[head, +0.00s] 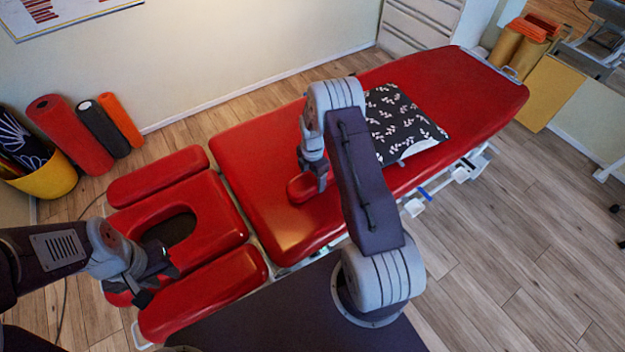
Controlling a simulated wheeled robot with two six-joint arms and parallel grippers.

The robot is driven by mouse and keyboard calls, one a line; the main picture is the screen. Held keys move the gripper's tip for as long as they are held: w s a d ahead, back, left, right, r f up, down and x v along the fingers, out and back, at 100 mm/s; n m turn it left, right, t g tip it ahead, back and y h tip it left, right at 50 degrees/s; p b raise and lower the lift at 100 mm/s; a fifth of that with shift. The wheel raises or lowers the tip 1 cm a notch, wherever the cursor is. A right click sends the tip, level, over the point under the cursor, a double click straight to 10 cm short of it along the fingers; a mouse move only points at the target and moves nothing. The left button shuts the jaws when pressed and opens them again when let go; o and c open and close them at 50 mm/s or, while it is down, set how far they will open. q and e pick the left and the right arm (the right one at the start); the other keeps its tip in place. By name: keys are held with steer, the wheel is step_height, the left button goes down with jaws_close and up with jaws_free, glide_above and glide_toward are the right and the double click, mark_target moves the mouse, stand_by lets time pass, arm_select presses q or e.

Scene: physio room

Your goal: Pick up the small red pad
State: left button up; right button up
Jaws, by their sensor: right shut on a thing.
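The small red pad (298,190) is a rounded red cushion over the middle section of the red treatment table (245,165). My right gripper (313,188) reaches down on it from above and is shut on it, hiding its right part. I cannot tell whether the pad touches the table surface or is just above it. My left gripper (153,282) is over the head end of the table, at the lower left. Its two dark fingers stand apart, with nothing seen between them.
A black patterned pillow (405,120) lies on the table, right of my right arm. The head section has an oval face opening (172,229). Rolled mats (70,135) and a yellow basket (50,178) stand by the left wall. Wooden floor (500,240) is clear at right.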

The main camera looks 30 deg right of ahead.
mark_target(312, 176)
steer(key=shift+w+r, duration=0.1)
steer(key=shift+r, duration=0.35)
step_height(312, 176, up, 3)
steer(key=shift+f, duration=0.1)
steer(key=s+d+r, duration=0.6)
steer(key=s+r, duration=0.1)
steer(key=s, duration=0.2)
steer(key=shift+s+d+b, duration=0.3)
steer(key=shift+s+b, duration=0.05)
steer(key=shift+b, duration=0.05)
